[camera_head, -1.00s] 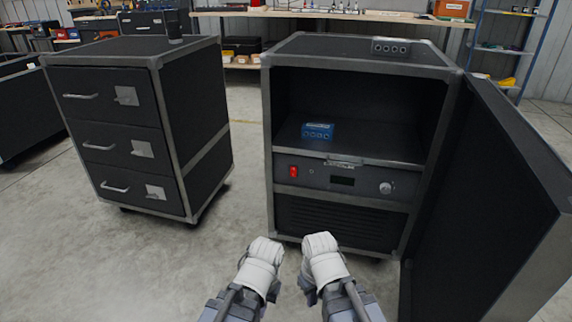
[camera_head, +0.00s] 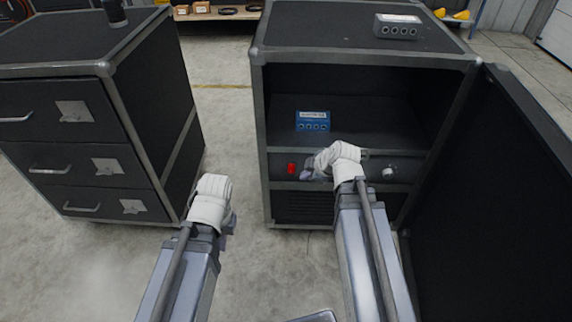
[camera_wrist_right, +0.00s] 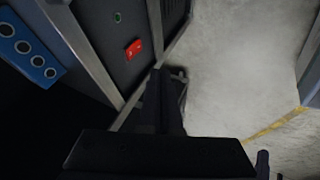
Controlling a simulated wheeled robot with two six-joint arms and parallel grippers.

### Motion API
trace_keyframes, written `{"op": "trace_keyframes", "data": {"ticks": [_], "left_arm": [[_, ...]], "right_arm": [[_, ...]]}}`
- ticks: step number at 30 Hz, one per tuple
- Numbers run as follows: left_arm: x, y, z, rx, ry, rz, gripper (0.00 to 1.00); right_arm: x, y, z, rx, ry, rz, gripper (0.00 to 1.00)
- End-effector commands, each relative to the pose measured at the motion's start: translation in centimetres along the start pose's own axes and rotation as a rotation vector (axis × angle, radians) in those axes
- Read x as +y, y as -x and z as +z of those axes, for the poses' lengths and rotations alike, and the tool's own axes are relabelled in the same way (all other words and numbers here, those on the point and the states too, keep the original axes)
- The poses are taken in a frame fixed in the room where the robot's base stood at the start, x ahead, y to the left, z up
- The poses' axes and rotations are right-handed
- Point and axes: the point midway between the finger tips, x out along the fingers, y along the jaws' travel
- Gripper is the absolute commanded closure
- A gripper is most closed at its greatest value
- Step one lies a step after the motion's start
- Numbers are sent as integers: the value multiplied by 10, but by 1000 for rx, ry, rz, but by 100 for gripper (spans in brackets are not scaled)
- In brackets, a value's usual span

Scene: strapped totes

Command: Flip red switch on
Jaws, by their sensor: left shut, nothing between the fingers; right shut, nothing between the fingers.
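The red switch (camera_head: 291,168) is on the dark front panel of the open black case (camera_head: 258,120). It also shows in the right wrist view (camera_wrist_right: 133,49), close to a small green light (camera_wrist_right: 117,17) on the same panel. My right gripper (camera_head: 312,173) is shut and empty just right of the switch in the head view and covers part of the panel. In the wrist view its dark fingers (camera_wrist_right: 167,95) are near the switch; I cannot tell whether they touch it. My left gripper (camera_head: 213,190) is shut and empty in front of the drawer case, its fingertips mostly hidden.
A blue box (camera_head: 312,121) with round sockets sits on the shelf above the panel. A grey box (camera_head: 398,26) sits on top. The open door (camera_head: 490,190) bounds the right side. A drawer case (camera_head: 90,150) stands at left, with bare floor between the cases.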

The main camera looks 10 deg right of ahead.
Motion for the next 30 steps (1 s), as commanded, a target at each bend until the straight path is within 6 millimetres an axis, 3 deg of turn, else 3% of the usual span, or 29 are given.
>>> {"op": "trace_keyframes", "data": {"ticks": [10,16,30], "left_arm": [[0,-2,0,0,0,0,100],[1,-11,-1,0,0,-1,100],[8,-69,-5,3,-9,2,100]], "right_arm": [[-1,-2,0,0,0,-1,100],[-1,-12,1,-1,0,-2,100],[-2,-83,2,0,1,-3,100]]}}
